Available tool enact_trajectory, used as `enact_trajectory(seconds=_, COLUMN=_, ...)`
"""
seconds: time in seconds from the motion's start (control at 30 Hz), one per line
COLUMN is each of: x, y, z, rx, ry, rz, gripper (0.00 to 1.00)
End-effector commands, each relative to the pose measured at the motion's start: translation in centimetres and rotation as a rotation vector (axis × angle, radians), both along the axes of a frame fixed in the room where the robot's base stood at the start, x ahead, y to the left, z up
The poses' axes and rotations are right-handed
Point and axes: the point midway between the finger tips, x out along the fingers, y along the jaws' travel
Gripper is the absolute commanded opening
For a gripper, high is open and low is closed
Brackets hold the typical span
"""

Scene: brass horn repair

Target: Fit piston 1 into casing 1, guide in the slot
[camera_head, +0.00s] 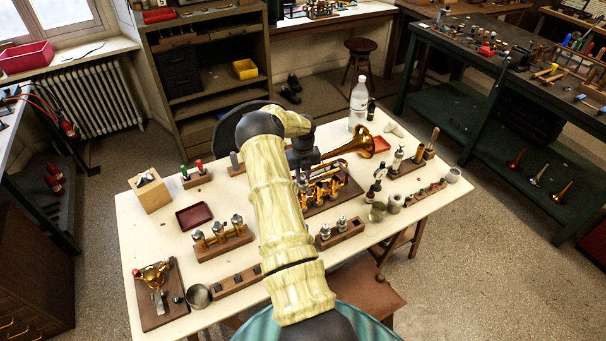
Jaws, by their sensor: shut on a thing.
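The brass horn (365,143) lies on the table right of my arm, its bell toward the back right. Its cluster of upright valve casings (322,190) stands over a dark wooden board (345,196). Which one is casing 1, and its slot, are too small to tell. My gripper (303,168) points down at the left end of the casings, partly hidden by my arm. It is shut on a small piece, apparently a piston, mostly hidden and too small to show its guide. I cannot tell whether this piece touches a casing.
A wooden block (342,236) with two silver pistons stands in front of the horn. A rack (222,245) of valve parts and a red tray (194,216) are to the left. A clear bottle (358,103) stands behind. Jars and small bottles crowd the right.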

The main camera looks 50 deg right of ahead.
Motion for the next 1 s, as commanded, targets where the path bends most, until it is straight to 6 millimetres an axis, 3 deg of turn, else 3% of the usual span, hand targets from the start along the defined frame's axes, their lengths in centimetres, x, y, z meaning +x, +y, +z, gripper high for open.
enact_trajectory(seconds=0.8, x=0.0, y=0.0, z=-2.0, rx=0.0, ry=0.0, rz=0.0, gripper=0.0)
enact_trajectory(seconds=0.83, x=0.0, y=0.0, z=-2.0, rx=-0.001, ry=-0.001, rz=0.0, gripper=0.23)
enact_trajectory(seconds=0.93, x=0.0, y=0.0, z=-1.9, rx=-0.001, ry=-0.001, rz=0.0, gripper=0.43)
enact_trajectory(seconds=1.0, x=0.0, y=0.0, z=-1.9, rx=-0.001, ry=-0.001, rz=0.0, gripper=0.47)
